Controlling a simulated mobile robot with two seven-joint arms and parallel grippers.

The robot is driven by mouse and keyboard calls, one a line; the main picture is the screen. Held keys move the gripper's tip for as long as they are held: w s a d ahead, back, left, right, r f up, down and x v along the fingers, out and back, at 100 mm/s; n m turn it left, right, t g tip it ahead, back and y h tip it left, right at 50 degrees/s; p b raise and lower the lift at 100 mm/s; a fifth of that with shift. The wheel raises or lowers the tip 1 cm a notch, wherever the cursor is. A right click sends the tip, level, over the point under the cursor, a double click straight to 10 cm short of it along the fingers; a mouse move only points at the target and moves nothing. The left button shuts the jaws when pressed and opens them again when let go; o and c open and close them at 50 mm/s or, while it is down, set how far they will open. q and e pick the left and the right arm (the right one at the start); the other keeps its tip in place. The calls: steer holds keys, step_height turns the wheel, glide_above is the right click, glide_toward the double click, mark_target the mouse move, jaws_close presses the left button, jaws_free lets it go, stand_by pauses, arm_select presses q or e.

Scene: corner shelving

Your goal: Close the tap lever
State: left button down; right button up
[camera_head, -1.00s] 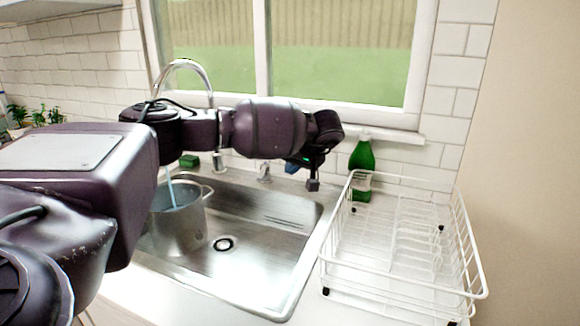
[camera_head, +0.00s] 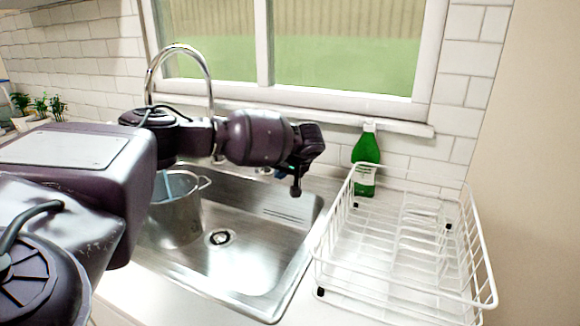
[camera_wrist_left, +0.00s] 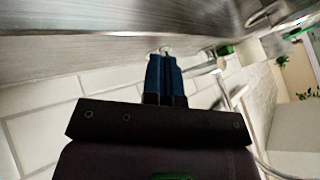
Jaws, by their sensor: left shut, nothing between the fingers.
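The chrome tap (camera_head: 180,48) arches up behind my left arm, which hides its lower part. A pale blue strip like running water (camera_head: 166,186) goes down into the metal pot (camera_head: 178,222) in the sink. My left gripper (camera_head: 281,173) is at the sink's back edge, largely hidden by my wrist. In the left wrist view its blue fingers (camera_wrist_left: 165,56) are shut together and empty. A small shiny metal end (camera_wrist_left: 165,49), perhaps the tap lever, shows at their tips; I cannot tell whether they touch. The lever is not clearly visible in the head view. My right gripper is out of view.
The steel sink (camera_head: 255,255) lies under my arm. A green bottle (camera_head: 366,160) stands at the back right, behind the white wire dish rack (camera_head: 330,235). The window sill (camera_head: 350,118) and tiled wall are close behind my gripper. Plants (camera_head: 45,104) stand at the far left.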

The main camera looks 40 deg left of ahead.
arm_select(q)
steer(key=s+a, duration=0.1)
steer(key=s+a+r, duration=0.1)
steer(key=shift+a+r, duration=0.1)
steer(key=shift+a, duration=0.3)
